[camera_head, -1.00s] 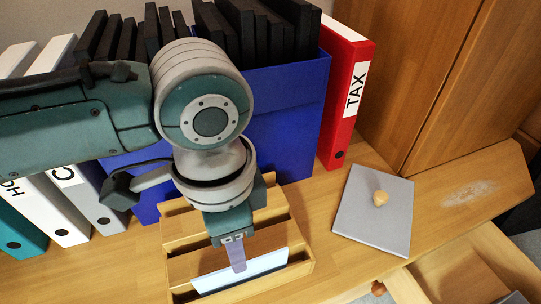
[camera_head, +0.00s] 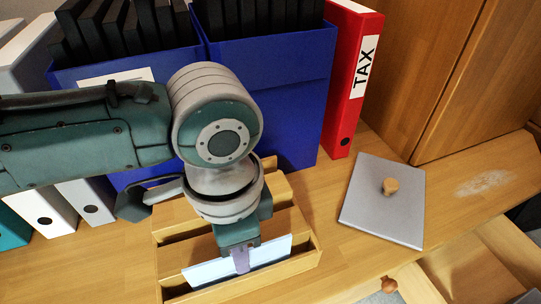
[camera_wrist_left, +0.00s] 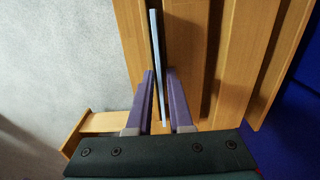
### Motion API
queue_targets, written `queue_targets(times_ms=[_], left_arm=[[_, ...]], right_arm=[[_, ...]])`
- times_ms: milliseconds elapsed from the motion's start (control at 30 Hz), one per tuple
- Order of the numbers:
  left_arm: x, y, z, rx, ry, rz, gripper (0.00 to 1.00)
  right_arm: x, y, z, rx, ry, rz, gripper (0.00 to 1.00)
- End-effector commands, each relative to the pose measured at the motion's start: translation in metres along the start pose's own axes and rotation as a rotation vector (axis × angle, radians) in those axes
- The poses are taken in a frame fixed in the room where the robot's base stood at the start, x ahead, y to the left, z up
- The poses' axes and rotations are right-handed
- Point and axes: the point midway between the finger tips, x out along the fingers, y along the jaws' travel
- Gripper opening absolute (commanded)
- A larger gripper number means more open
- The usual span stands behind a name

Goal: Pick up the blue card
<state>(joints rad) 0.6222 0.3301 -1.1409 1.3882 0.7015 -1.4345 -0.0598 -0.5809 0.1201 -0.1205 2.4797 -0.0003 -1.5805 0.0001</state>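A thin light-blue card (camera_head: 212,271) stands on edge, leaning slightly, in the front slot of a wooden slotted rack (camera_head: 284,194). My left gripper (camera_head: 241,262) points down at the card's middle, one purple finger in front of it. In the left wrist view the card (camera_wrist_left: 157,50) runs as a thin strip between the two fingers of my left gripper (camera_wrist_left: 160,85), which stand a little apart with narrow gaps beside it. The card's lower edge is hidden in the rack. My right gripper is not in view.
Blue bins (camera_head: 285,110) with black folders stand behind the rack, beside a red TAX binder (camera_head: 345,85). White binders stand at the left. An open drawer (camera_head: 470,270) is at lower right.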

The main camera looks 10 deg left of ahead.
Motion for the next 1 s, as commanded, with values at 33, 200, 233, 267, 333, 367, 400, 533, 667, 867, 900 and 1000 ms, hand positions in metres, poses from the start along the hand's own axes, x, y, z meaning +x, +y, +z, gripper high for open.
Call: queue_targets(times_ms=[33,200,233,267,333,367,400,533,667,867,900,1000], left_arm=[[0.0,0.0,0.0001,0.0,0.0,0.0,0.12],[0.0,0.0,0.0001,0.0,0.0,0.0,0.0],[0.0,-0.0001,0.0001,0.0,0.0,0.0,0.0],[0.0,-0.0001,0.0001,0.0,0.0,0.0,0.0],[0.0,-0.0001,0.0001,0.0,0.0,0.0,0.0],[0.0,-0.0001,0.0001,0.0,0.0,0.0,0.0],[0.0,-0.0001,0.0001,0.0,0.0,0.0,0.0],[0.0,-0.0001,0.0002,0.0,0.0,0.0,0.0],[0.0,-0.0001,0.0002,0.0,0.0,0.0,0.0],[0.0,-0.0001,0.0002,0.0,0.0,0.0,0.0],[0.0,-0.0001,0.0002,0.0,0.0,0.0,0.0],[0.0,-0.0001,0.0002,0.0,0.0,0.0,0.0]], right_arm=[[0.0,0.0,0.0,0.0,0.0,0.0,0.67],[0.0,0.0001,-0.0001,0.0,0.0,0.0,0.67],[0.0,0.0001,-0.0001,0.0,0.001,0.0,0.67],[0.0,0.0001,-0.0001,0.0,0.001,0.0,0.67],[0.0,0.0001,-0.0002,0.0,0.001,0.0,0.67],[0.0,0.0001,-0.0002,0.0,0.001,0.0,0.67],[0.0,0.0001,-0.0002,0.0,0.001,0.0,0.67],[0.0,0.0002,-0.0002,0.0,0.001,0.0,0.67],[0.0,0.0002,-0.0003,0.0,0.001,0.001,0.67],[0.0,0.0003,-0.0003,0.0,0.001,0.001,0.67],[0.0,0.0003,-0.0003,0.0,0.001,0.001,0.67],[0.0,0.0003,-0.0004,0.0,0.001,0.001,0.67]])
